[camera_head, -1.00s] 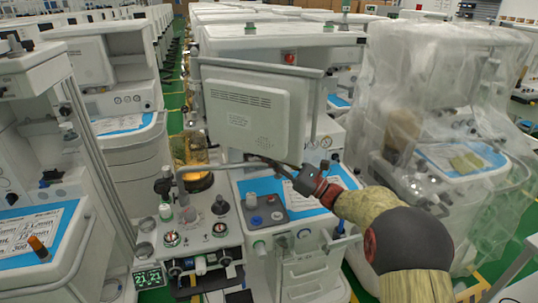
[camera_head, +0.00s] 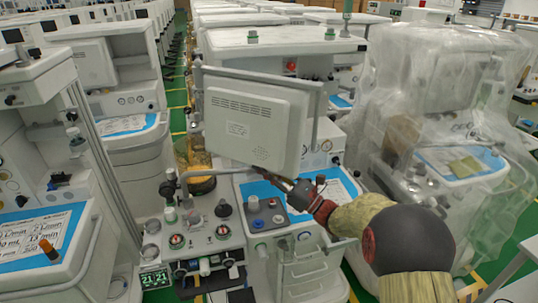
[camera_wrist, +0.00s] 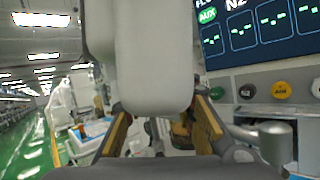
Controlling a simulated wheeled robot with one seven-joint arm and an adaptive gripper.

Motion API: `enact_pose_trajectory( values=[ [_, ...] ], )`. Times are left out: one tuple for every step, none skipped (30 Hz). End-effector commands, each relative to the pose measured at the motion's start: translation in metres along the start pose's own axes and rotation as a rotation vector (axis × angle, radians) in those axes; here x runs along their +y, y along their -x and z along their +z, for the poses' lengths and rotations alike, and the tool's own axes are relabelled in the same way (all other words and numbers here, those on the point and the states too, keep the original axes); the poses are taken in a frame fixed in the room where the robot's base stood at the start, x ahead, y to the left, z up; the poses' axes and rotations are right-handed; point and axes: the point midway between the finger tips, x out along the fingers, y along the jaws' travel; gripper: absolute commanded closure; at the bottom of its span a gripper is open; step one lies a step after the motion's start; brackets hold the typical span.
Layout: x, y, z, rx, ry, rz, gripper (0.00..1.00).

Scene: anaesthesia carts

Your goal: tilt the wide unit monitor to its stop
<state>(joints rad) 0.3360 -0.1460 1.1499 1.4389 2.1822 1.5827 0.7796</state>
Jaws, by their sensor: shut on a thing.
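The wide unit monitor (camera_head: 250,118) is a pale grey panel with its vented back facing the head camera. It hangs tilted, its lower edge out over the blue worktop. My gripper (camera_head: 272,178) is at the lower edge of the monitor, right of its middle. In the wrist view my gripper (camera_wrist: 162,122) has one finger on each side of the monitor's rounded pale edge (camera_wrist: 155,75), shut on it. The fingertips are partly hidden behind that edge. Whether the monitor is against a stop cannot be told.
Below stands the worktop with a dark control block (camera_head: 265,215) and several knobs. A bent grey tube (camera_head: 205,172) runs just left of the monitor's lower edge. A plastic-wrapped cart (camera_head: 440,130) stands close on the right. Another cart (camera_head: 40,200) stands on the left.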

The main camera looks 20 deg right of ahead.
Motion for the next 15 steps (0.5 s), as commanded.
enact_pose_trajectory(
  values=[
    [0.008,-0.003,0.005,0.001,-0.022,-0.006,1.00],
    [0.011,-0.003,0.005,0.002,-0.035,-0.011,1.00],
    [0.015,-0.003,0.005,0.001,-0.049,-0.017,1.00],
    [0.017,-0.003,0.005,0.001,-0.060,-0.022,1.00],
    [0.020,-0.003,0.005,0.001,-0.069,-0.026,1.00],
    [0.023,-0.003,0.005,0.001,-0.080,-0.031,1.00],
    [0.025,-0.002,0.004,0.001,-0.087,-0.034,1.00],
    [0.026,-0.002,0.004,0.001,-0.093,-0.036,1.00],
    [0.028,-0.002,0.004,0.001,-0.099,-0.039,1.00],
    [0.029,-0.002,0.004,0.001,-0.102,-0.040,1.00],
    [0.030,-0.002,0.003,0.001,-0.105,-0.042,1.00],
    [0.030,-0.001,0.003,0.001,-0.108,-0.043,1.00],
    [0.030,-0.001,0.003,0.000,-0.109,-0.044,1.00],
    [0.030,-0.001,0.002,0.000,-0.109,-0.044,1.00],
    [0.030,-0.001,0.002,0.000,-0.109,-0.044,1.00]
  ],
)
